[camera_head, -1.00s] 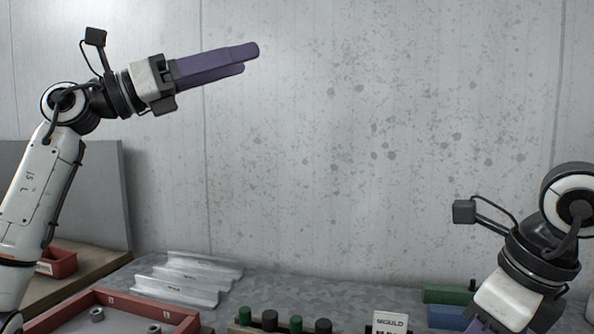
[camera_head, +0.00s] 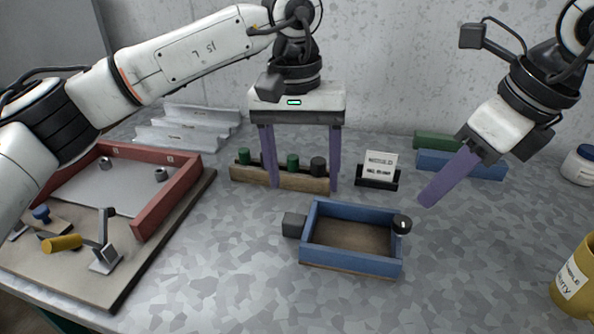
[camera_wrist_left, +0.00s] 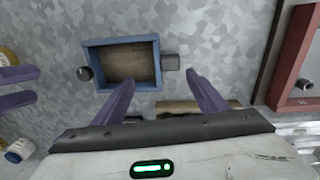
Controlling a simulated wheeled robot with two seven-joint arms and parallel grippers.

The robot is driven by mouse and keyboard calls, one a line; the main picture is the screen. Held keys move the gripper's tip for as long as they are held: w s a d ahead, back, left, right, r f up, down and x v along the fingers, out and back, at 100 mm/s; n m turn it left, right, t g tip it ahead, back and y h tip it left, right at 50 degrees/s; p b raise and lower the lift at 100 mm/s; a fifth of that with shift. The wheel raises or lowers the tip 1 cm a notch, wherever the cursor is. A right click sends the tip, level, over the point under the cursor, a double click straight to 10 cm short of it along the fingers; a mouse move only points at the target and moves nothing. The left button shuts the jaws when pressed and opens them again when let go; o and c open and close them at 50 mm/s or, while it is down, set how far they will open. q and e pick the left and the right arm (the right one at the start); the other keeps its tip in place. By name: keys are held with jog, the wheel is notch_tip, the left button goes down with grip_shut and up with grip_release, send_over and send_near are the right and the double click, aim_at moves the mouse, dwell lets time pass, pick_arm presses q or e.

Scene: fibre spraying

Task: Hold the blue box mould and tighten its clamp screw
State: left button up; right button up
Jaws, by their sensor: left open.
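The blue box mould (camera_head: 350,264) sits on the grey table in the head view, open at the top with a brown floor. A dark round knob (camera_head: 402,223), seemingly its clamp screw, is at its right side, and a grey block (camera_head: 294,224) is at its left. The mould also shows in the left wrist view (camera_wrist_left: 120,41). My left gripper (camera_head: 304,187) is open and empty, pointing down behind the mould, apart from it. My right gripper (camera_head: 430,200) is up to the right of the knob; its two fingers look apart in the left wrist view (camera_wrist_left: 35,85).
A wooden rack (camera_head: 245,174) with dark and green pegs stands behind the mould. A label card (camera_head: 380,166) and blue and green blocks (camera_head: 460,163) are at the back. A red-framed tray (camera_head: 165,205) is left. A yellow container (camera_head: 577,283) is right. Table front is clear.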

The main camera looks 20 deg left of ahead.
aim_at(297, 222)
pick_arm(q)
jog(key=shift+s+a+f+m+y, duration=0.25)
jog(key=shift+a+f+m+y, duration=0.2)
jog(key=shift+f, duration=0.15)
notch_tip(297, 222, down, 10)
jog(key=shift+r, duration=0.1)
